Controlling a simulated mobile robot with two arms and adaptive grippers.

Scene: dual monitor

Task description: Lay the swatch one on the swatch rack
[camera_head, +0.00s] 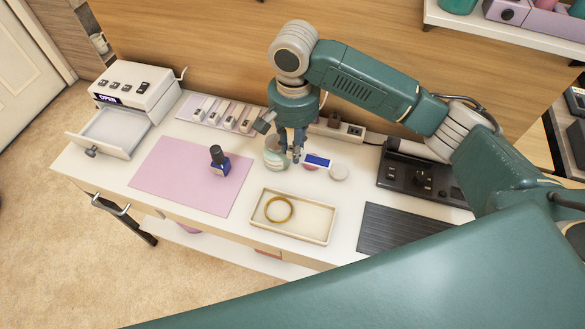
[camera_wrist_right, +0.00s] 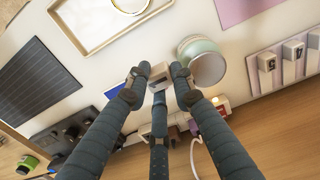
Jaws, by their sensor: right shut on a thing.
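My right gripper (camera_head: 296,152) points down over the white desk, beside a pale green jar. In the right wrist view its fingers (camera_wrist_right: 158,80) are closed around a small pale grey block (camera_wrist_right: 161,77), which looks like swatch one. Its face is partly covered by the fingers, and I cannot read a mark on it. The swatch rack (camera_head: 188,108) lies at the back of the desk, left of the gripper, with several swatches standing on it. The rack also shows at the right of the wrist view (camera_wrist_right: 255,73). My left gripper is not in view.
The green jar (camera_head: 275,160) stands close by the gripper. A blue-and-white item (camera_head: 317,161) is just right of it. A pink mat (camera_head: 172,176) holds a dark blue bottle (camera_head: 219,161). A shallow tray (camera_head: 290,237) holds a ring. A box with an open drawer (camera_head: 107,131) is left.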

